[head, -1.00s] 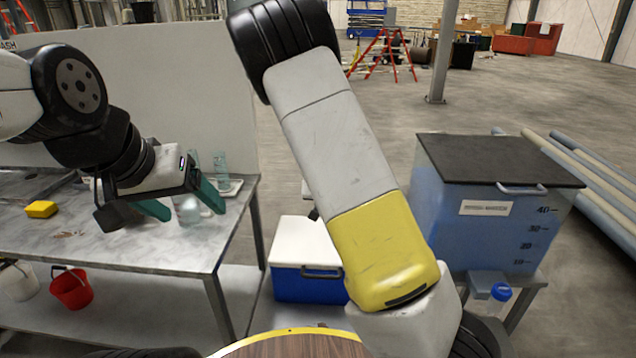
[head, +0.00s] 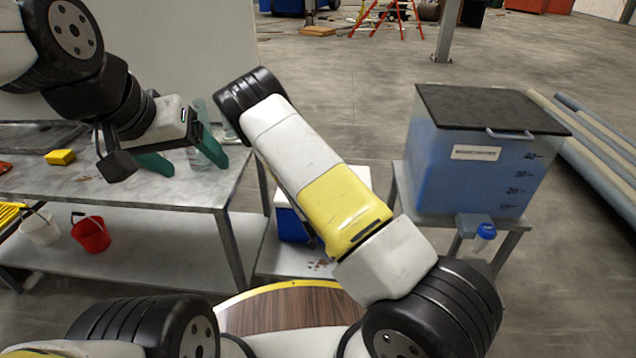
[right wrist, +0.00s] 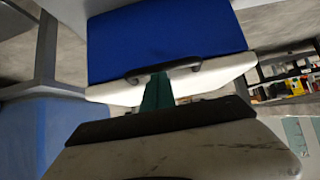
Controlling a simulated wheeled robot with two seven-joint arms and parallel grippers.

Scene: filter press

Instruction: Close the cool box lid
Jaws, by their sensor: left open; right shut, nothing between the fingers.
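The cool box (head: 291,222) has a blue body and a white lid (head: 281,196). In the head view my right arm hides most of it. In the right wrist view the blue body (right wrist: 165,40) and the white lid (right wrist: 218,74) show large, with a dark handle where they meet. The lid looks flat on the body, but I cannot tell whether it is fully shut. My right gripper (right wrist: 158,92) is shut and empty, its green fingers in front of the lid; contact is unclear. My left gripper (head: 192,160) is open and empty above the workbench, away from the box.
A blue tank (head: 470,185) with a dark lid stands on a stand right of the box. Open floor lies behind.

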